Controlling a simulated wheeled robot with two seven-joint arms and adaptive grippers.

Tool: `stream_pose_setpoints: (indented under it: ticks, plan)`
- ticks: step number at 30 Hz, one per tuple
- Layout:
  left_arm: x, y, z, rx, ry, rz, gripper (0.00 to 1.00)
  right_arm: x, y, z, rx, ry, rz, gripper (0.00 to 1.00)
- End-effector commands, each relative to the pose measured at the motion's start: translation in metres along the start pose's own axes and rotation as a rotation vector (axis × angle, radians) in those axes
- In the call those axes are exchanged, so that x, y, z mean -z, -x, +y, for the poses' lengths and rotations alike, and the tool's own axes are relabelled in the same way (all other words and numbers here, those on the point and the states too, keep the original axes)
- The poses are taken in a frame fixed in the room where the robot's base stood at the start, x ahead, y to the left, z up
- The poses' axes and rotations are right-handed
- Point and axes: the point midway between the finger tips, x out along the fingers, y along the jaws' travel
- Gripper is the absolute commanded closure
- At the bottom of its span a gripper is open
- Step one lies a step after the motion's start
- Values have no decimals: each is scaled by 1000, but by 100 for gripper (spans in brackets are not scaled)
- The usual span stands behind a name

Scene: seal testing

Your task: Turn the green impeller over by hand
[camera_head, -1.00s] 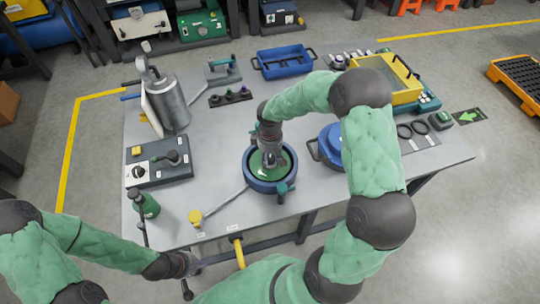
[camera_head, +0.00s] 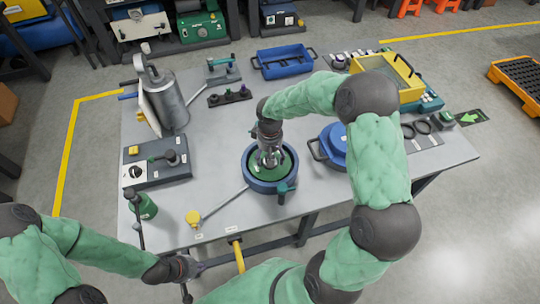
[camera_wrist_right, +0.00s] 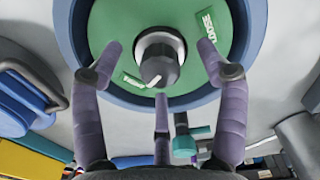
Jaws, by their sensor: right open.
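The green impeller (camera_head: 264,174) is a green disc lying inside a round blue housing (camera_head: 249,177) on the table. My right gripper (camera_head: 269,157) is over the middle of the disc. In the wrist view its fingers (camera_wrist_right: 163,78) are spread around the hub, with gaps between, and hold nothing. My left gripper (camera_head: 188,267) is low at the front left, off the table's front edge and away from the housing; its fingers are too small to read.
A blue lidded pot (camera_head: 333,147) stands right of the housing. A teal-handled valve (camera_head: 285,190) sits at the housing's front. A blue tray (camera_head: 283,63) lies behind.

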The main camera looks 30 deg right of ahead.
Motion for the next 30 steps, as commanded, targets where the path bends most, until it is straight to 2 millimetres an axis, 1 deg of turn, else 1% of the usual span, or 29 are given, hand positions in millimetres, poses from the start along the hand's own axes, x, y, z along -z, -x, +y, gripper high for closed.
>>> stream_pose_setpoints:
  ticks: [5,8,18,22,24,30]
  plan:
    - [0,2,1,0,0,0,100,0,2,0,0,1,0,26]
    - [0,7,3,0,0,0,100,0,10,0,0,1,1,26]
    - [-1,37,13,0,0,0,100,0,54,0,-1,3,1,26]
    - [-2,47,17,0,0,0,100,0,69,0,-1,3,1,26]
    - [-2,48,17,0,0,0,100,0,72,0,0,3,1,26]
    - [-2,46,16,0,0,0,100,0,70,0,0,3,0,26]
